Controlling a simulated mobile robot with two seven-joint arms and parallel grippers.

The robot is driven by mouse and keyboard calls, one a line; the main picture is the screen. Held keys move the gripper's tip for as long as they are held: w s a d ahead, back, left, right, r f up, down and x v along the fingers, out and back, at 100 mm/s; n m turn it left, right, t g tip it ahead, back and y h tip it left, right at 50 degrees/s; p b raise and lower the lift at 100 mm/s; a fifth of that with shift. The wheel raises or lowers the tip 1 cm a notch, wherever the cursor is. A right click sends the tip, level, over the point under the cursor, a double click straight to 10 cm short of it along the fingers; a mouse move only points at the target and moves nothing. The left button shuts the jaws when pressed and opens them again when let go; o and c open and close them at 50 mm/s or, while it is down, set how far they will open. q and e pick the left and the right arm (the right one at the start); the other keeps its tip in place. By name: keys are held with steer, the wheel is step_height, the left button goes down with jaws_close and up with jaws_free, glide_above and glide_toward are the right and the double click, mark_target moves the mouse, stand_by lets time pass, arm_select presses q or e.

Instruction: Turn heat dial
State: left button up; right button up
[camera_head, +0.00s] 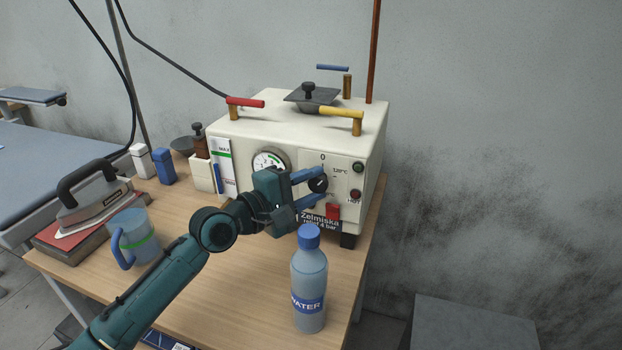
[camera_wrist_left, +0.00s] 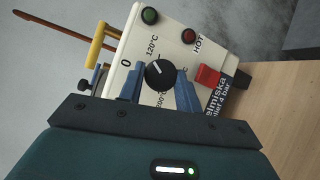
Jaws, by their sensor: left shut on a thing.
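The heat dial (camera_head: 318,184) is a small round black knob on the front panel of a cream-coloured steam generator (camera_head: 235,130). My left gripper (camera_head: 312,187) reaches the panel from the front, with its blue fingers on either side of the dial. In the left wrist view the dial (camera_wrist_left: 159,74) sits between the two fingertips, and the gripper is shut on it. A white pointer line on the dial is visible, with printed marks "0" and "120°C" around it. Part of the scale is hidden by the fingers. My right gripper is not in view.
A water bottle (camera_head: 309,280) stands in front of the generator, just right of my left arm. A blue mug (camera_head: 135,238) and an iron (camera_head: 90,195) stand at the left. A red switch (camera_head: 333,211) sits below the dial, near green and red lamps.

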arm_select(q)
steer(key=shift+f, duration=0.15)
steer(key=o, duration=1)
steer(key=shift+c, duration=0.2)
steer(key=b+v, duration=0.1)
steer(key=v, duration=1.2)
steer(key=shift+a, duration=0.1)
